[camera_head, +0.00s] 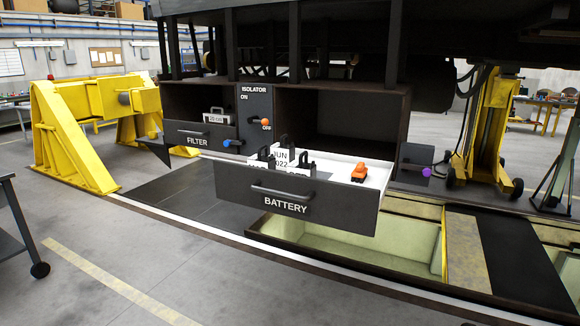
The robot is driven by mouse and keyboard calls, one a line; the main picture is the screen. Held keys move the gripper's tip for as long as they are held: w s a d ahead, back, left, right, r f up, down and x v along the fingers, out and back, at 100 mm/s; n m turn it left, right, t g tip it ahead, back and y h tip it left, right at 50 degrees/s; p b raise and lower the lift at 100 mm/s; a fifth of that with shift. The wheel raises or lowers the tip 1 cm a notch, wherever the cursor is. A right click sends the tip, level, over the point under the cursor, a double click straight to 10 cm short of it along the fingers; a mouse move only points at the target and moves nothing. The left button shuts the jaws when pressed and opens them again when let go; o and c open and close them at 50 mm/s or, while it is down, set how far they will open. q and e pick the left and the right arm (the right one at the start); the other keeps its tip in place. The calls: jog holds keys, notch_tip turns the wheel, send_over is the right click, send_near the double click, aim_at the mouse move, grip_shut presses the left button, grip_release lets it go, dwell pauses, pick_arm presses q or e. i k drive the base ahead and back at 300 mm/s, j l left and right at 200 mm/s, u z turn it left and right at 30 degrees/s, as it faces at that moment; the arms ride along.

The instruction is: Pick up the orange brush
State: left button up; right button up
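A small orange object (359,172), which I take to be the orange brush, lies at the right end of the open BATTERY drawer (340,210). It rests near the drawer's front wall on a white surface, and its fine shape is too small to tell. To its left in the drawer are white blocks with black handles (305,162), one labelled "JUN 2022". Neither of my grippers shows in the head view.
The cabinet hangs under the railcar (290,40). An open pit (350,245) lies below the drawer. A dark cart (20,225) stands at left. The front floor is clear.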

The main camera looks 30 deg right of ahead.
aim_at(360, 173)
jog(key=i+z, duration=0.25)
jog(key=z, duration=0.15)
jog(key=i+j+z, duration=0.15)
jog(key=z, duration=0.2)
jog(key=i+j+z, duration=0.2)
jog(key=i+z, duration=0.2)
jog(key=i+j+z, duration=0.2)
jog(key=z, duration=0.2)
